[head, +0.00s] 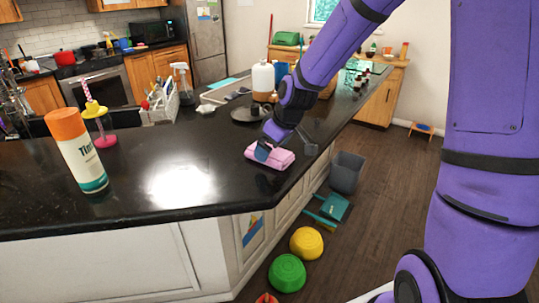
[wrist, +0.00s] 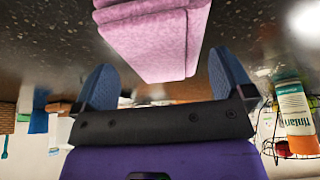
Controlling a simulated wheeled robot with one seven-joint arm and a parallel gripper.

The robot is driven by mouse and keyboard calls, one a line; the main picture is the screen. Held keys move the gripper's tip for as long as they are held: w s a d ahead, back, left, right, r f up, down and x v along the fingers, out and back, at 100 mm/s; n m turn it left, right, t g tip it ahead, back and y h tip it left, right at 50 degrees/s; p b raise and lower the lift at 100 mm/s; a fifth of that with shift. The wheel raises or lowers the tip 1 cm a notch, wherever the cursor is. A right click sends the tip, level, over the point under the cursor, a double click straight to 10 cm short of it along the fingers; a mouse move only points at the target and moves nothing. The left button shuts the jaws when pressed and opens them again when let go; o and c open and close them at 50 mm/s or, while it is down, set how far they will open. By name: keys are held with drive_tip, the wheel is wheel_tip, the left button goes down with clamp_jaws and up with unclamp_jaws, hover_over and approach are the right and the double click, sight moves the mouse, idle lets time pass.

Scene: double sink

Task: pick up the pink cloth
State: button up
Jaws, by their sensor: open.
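The pink cloth (head: 283,157) is a folded bundle lying on the dark countertop near its right edge. My gripper (head: 263,150) is right at the cloth in the head view, with one blue fingertip in front of it. In the wrist view, the cloth (wrist: 155,40) lies ahead of and partly between the two spread fingers of my gripper (wrist: 161,62). The fingers are open, with a gap visible on both sides of the cloth. Its far end is cut off by the frame.
An orange-capped bottle (head: 78,152) stands on the countertop (head: 215,150) at the left. A white jug (head: 263,78), a dark pan (head: 246,115) and a spray bottle (head: 182,85) stand farther back. Yellow (head: 306,243) and green (head: 287,272) bowls lie on the floor. Counter left of the cloth is clear.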

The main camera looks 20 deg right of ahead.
drive_tip(key=shift+x, duration=0.75)
drive_tip(key=c, duration=1.1)
drive_tip(key=shift+r, duration=0.1)
